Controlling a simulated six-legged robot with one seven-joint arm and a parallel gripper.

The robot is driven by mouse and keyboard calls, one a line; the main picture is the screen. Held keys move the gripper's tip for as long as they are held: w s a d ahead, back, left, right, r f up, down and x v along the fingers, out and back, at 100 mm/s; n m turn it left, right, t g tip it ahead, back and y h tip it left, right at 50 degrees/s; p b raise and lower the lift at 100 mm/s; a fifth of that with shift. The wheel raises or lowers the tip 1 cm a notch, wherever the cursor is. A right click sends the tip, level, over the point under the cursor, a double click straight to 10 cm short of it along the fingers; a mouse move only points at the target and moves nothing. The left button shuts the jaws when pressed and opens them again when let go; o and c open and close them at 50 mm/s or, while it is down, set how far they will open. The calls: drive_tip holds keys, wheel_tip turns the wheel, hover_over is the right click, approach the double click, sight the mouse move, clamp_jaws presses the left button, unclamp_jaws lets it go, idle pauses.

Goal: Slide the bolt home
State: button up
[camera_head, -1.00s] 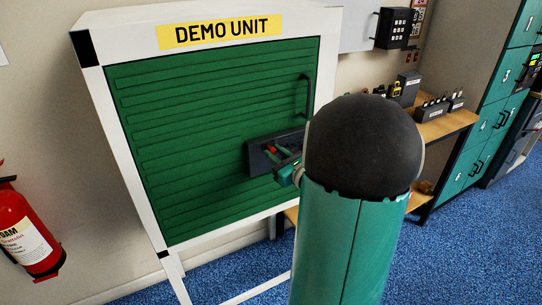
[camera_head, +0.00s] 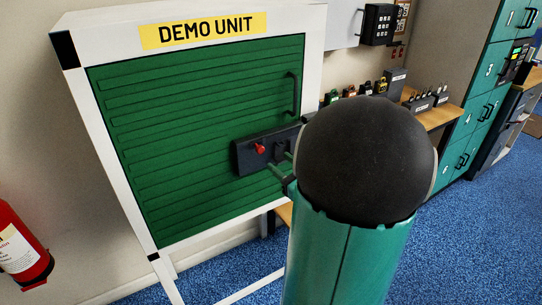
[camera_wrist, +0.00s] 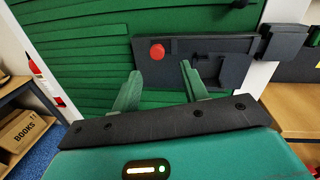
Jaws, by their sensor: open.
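The bolt's dark plate (camera_head: 242,158) is fixed to the green slatted shutter (camera_head: 170,110) of the demo unit. Its red knob (camera_head: 259,148) stands near the plate's left end; it also shows in the wrist view (camera_wrist: 157,51). A dark block (camera_wrist: 284,42) sits at the plate's right on the white frame. I cannot tell whether the bar reaches into it. My gripper (camera_wrist: 158,78) is open and empty, its two green fingers apart, short of the plate and below the knob. In the head view my arm hides the plate's right end and most of the gripper.
A black handle (camera_head: 292,93) is on the shutter above the bolt. A wooden bench (camera_head: 440,116) with padlocks stands to the right, teal lockers (camera_head: 484,110) beyond. A red extinguisher (camera_head: 20,250) is at lower left. Blue floor (camera_head: 470,240) is clear at right.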

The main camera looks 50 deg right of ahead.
drive_tip(key=s, duration=0.6)
drive_tip(key=shift+a, duration=0.45)
drive_tip(key=w+a+n+g+y, duration=0.2)
drive_tip(key=a+n+g+y, duration=0.3)
drive_tip(key=a+n, duration=0.6)
drive_tip(key=w+a+n+g+y, duration=0.3)
drive_tip(key=a+n+g+y, duration=0.3)
drive_tip(key=a, duration=0.9)
drive_tip(key=s+a+r+n+h, duration=0.1)
drive_tip(key=s+a+n+h, duration=0.1)
drive_tip(key=n, duration=0.7)
drive_tip(key=s+a+r+n+g+h, duration=0.1)
drive_tip(key=a+n+h, duration=0.4)
drive_tip(key=n, duration=0.5)
drive_tip(key=s+r+h, duration=0.1)
drive_tip(key=s, duration=0.1)
drive_tip(key=shift+s+r, duration=0.25)
drive_tip(key=shift+s, duration=0.05)
